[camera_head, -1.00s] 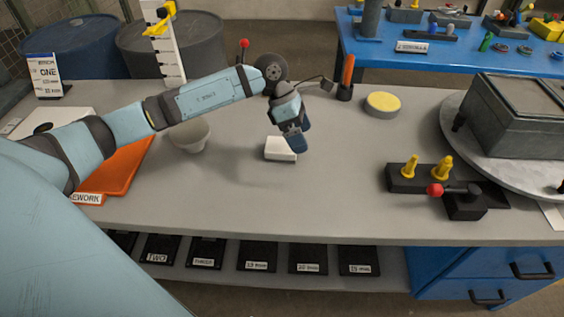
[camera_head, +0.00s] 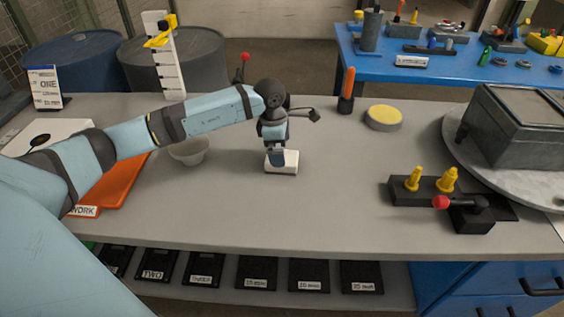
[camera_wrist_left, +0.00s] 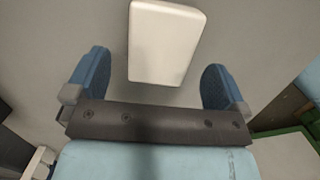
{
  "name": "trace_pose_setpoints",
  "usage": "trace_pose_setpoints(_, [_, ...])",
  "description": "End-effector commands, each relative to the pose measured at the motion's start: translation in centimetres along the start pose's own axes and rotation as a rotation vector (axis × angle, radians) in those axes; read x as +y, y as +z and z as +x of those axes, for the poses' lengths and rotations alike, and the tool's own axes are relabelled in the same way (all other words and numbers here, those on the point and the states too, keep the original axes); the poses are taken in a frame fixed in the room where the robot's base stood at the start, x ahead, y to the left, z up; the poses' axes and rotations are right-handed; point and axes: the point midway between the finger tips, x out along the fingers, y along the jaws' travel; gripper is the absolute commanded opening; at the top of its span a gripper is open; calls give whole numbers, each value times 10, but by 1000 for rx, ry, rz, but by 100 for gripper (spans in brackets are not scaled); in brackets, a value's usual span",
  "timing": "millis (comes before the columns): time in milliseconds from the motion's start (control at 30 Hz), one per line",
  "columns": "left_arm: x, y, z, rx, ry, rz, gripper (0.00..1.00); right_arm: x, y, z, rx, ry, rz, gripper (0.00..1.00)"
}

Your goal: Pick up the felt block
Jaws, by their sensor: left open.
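The felt block, a white rounded slab (camera_head: 284,168), lies flat on the grey workbench near its middle. My left gripper (camera_head: 277,158) is above it in the head view, pointing down and hiding part of its top. In the left wrist view the block (camera_wrist_left: 167,42) shows beyond and between the two blue fingers. The left gripper (camera_wrist_left: 155,85) is open and empty, with clear space between each finger and the block. My right gripper is in neither view.
A grey bowl (camera_head: 190,151) and an orange tray (camera_head: 123,184) lie left of the block. An orange-handled tool (camera_head: 347,90) and a yellow-topped round pad (camera_head: 384,117) stand behind right. A black fixture with yellow pegs (camera_head: 428,190) sits right. The bench in front is clear.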

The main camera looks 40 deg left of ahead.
Motion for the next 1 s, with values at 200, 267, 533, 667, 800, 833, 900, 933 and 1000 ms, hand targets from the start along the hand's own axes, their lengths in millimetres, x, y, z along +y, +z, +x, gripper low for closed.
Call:
trace_pose_setpoints(200, [-2, -1, 34, 0, -5, -1, 100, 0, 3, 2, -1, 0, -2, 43])
trace_pose_setpoints(267, [-2, -1, 42, 0, -5, -1, 100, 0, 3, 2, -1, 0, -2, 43])
trace_pose_setpoints(533, [-1, -1, 46, 0, -2, 0, 100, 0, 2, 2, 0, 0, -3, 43])
trace_pose_setpoints(667, [-1, -1, 46, 0, -2, 0, 100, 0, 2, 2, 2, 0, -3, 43])
trace_pose_setpoints(800, [-1, -1, 48, 0, -2, 0, 100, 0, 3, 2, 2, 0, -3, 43])
trace_pose_setpoints(833, [-1, -2, 48, 0, -2, -1, 100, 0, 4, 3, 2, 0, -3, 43])
trace_pose_setpoints(900, [-1, -2, 49, 0, -2, -1, 100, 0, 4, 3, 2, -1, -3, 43])
trace_pose_setpoints(933, [-2, -2, 50, 0, -2, -1, 100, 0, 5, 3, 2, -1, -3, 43])
trace_pose_setpoints(1000, [-2, -2, 50, 0, -2, -1, 100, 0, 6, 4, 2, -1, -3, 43])
